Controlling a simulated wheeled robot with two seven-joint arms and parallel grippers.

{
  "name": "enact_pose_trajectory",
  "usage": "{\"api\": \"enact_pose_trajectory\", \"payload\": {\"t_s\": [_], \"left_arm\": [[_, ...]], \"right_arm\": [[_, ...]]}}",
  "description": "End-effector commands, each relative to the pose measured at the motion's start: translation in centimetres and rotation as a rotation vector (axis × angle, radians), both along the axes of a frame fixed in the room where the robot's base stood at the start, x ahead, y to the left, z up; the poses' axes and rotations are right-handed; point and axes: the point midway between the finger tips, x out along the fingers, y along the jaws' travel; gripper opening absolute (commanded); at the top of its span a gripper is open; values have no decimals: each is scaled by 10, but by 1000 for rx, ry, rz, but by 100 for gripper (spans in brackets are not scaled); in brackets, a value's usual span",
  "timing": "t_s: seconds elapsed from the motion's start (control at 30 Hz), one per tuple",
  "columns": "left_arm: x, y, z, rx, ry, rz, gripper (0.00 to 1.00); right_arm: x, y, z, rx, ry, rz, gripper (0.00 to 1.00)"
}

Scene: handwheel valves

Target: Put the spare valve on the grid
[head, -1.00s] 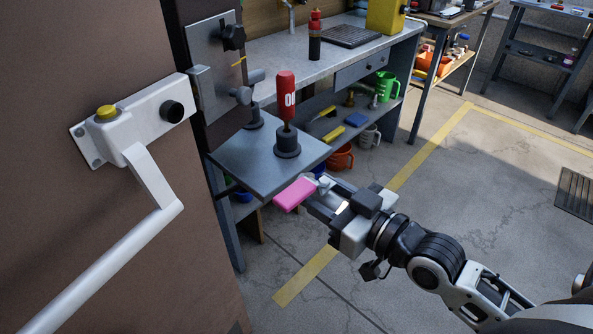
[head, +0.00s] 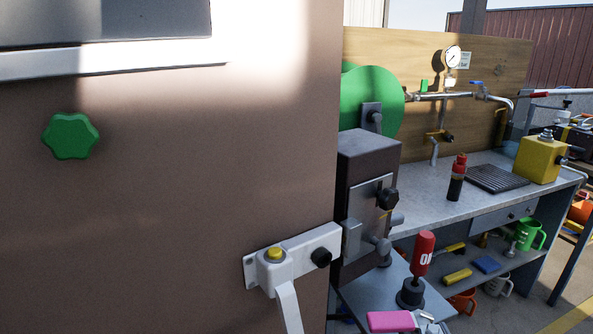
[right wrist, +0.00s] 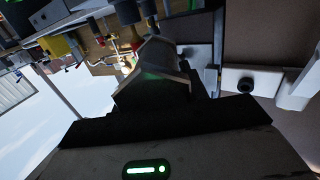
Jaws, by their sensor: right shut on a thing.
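A pink-handled valve (head: 391,321) with a small pale metal part, which looks like the spare valve, shows at the bottom edge of the head view. The valve is at the near edge of a small grey side shelf. The grid (head: 497,178) is a dark ribbed plate flat on the workbench, farther back and to the right, with nothing on it. In the right wrist view the gripper's dark body hides most of what it holds. My left gripper is out of view.
A red-handled tool (head: 424,252) stands on the side shelf (head: 372,292). A red-and-black bottle (head: 457,178) and a yellow box (head: 540,158) stand on the workbench (head: 440,206) either side of the grid. A brown door with a white latch (head: 300,255) fills the left.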

Motion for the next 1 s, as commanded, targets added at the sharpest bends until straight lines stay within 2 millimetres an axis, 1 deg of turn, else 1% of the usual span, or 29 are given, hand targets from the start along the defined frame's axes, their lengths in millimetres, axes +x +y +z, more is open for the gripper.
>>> {"api": "enact_pose_trajectory", "payload": {"t_s": [0.03, 0.27, 0.37, 0.53, 0.7, 0.83, 1.0], "left_arm": [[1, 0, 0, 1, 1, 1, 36], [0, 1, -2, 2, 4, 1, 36], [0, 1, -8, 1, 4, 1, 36], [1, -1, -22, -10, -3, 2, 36], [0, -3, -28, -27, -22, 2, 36], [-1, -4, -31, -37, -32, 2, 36], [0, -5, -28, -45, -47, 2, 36]], "right_arm": [[1, 0, 3, 4, -5, -6, 1], [0, 0, 1, -3, -5, -4, 1], [-1, -2, -6, -8, -7, 16, 1], [-6, -12, -29, -21, -16, 110, 1], [-12, -22, -47, -20, -18, 226, 1], [-14, -27, -53, -13, -12, 294, 1], [-14, -29, -55, -4, -7, 339, 1]]}}
